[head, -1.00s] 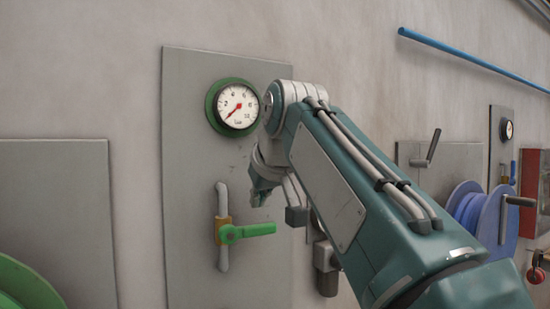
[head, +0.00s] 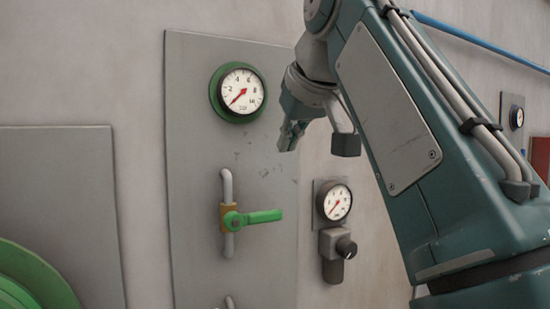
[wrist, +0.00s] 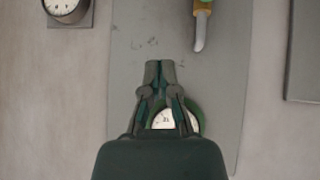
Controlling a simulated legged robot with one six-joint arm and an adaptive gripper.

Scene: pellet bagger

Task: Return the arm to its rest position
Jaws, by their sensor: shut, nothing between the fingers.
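My gripper (head: 290,137) hangs in front of the grey wall panel in the head view, right of and a little below the green-rimmed gauge (head: 238,92). Its fingers are shut and empty. It touches nothing that I can see. In the wrist view my gripper (wrist: 160,68) shows with its fingertips together, and the green-rimmed gauge (wrist: 166,119) is partly hidden behind it. My arm fills the right side of the head view, bent at an elbow near the top edge.
The grey panel (head: 190,180) carries a valve with a green handle (head: 258,217) lying level. A smaller gauge with a dark knob (head: 333,202) is to its right. A green wheel (head: 25,280) is at lower left. A blue pipe (head: 470,38) runs along the wall at upper right.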

